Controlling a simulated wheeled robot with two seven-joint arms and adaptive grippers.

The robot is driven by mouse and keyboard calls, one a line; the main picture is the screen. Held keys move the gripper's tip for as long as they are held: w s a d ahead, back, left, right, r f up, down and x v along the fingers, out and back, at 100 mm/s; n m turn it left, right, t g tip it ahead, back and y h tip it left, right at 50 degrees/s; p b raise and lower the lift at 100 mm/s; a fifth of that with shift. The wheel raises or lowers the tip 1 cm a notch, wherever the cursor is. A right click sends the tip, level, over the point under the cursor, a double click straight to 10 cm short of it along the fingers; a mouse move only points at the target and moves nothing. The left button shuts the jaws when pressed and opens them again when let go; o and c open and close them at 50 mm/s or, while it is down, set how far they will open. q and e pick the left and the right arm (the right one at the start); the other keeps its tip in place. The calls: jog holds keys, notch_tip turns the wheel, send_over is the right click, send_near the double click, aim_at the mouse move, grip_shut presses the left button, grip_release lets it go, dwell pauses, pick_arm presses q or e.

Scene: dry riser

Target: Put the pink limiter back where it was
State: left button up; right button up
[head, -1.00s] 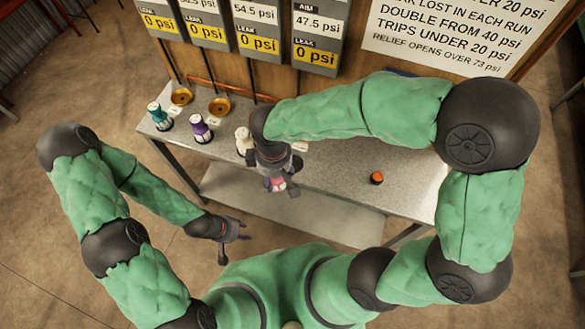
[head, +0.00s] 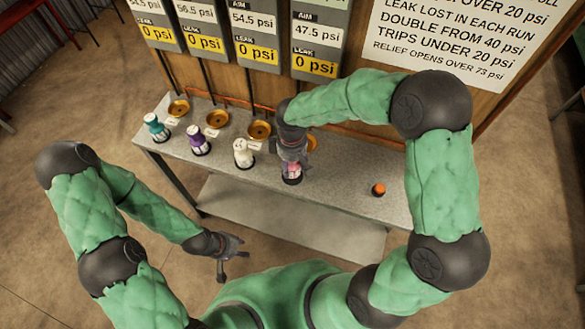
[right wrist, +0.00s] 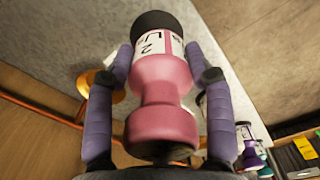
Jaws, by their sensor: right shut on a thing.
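The pink limiter (head: 292,171) is in my right gripper (head: 292,165), at the front of the grey bench and right of the white limiter. In the right wrist view the pink limiter (right wrist: 165,85) lies between both fingers (right wrist: 160,112), with a white "L2" label and a black end. I cannot tell whether it touches the bench. Teal (head: 156,127), purple (head: 198,140) and white (head: 243,153) limiters stand in a row to the left, each in front of a brass fitting. A further brass fitting (head: 312,142) is partly hidden behind my right gripper. My left gripper (head: 230,256) is open and empty, off the bench front.
The bench (head: 345,185) is bare around a small orange-topped black object (head: 378,189) at right. Gauge panels (head: 318,38) and a white sign (head: 450,35) are on the wooden board behind. Small white tags lie by the fittings.

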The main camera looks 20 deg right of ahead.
aim_at(292, 168)
jog(key=shift+w+d+f+b, duration=0.1)
jog(key=shift+w+f+b, duration=0.1)
jog(key=shift+f, duration=0.75)
jog(key=shift+w+d+f+b, duration=0.1)
jog(key=shift+f+b, duration=0.1)
jog(key=shift+f, duration=0.7)
jog(key=shift+f, duration=0.15)
jog(key=o, duration=1.4)
jog(key=shift+o, duration=0.2)
jog(key=shift+s, duration=0.1)
jog(key=shift+r, duration=0.3)
notch_tip(292, 168, up, 12)
jog(key=p, duration=0.2)
jog(key=shift+f+p, duration=0.15)
jog(key=shift+p, duration=0.2)
